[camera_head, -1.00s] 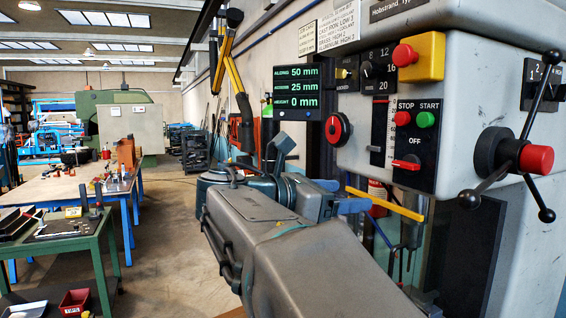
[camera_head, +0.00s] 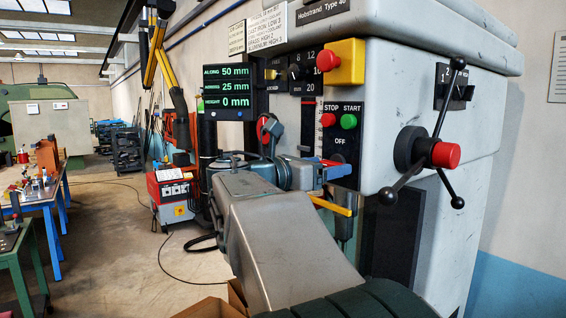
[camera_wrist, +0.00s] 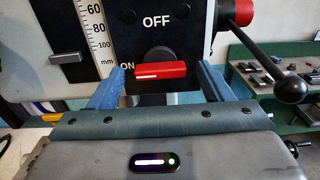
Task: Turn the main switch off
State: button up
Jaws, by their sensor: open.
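The main switch is a red handle on a black round base on the machine's front panel. In the wrist view the handle (camera_wrist: 160,71) lies level, its white mark at the left end beside ON; OFF stands above it. My gripper (camera_wrist: 159,75) is open, with one blue finger left of the handle and the other right of it. I cannot tell whether they touch it. In the head view my gripper (camera_head: 328,168) is at the bottom of the black switch panel (camera_head: 355,112) and mostly hides the handle.
STOP (camera_head: 328,120) and START (camera_head: 348,122) buttons sit above OFF. A red stop button (camera_head: 327,60) on a yellow box is higher. A spoked lever with a red hub (camera_head: 446,155) juts out at right. A red-and-black knob (camera_head: 264,130) is left of the panel.

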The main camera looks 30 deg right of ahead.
jog(key=shift+d, duration=0.45)
jog(key=c, duration=1)
jog(key=shift+m+b, duration=6.4)
jog(key=shift+m, duration=2.5)
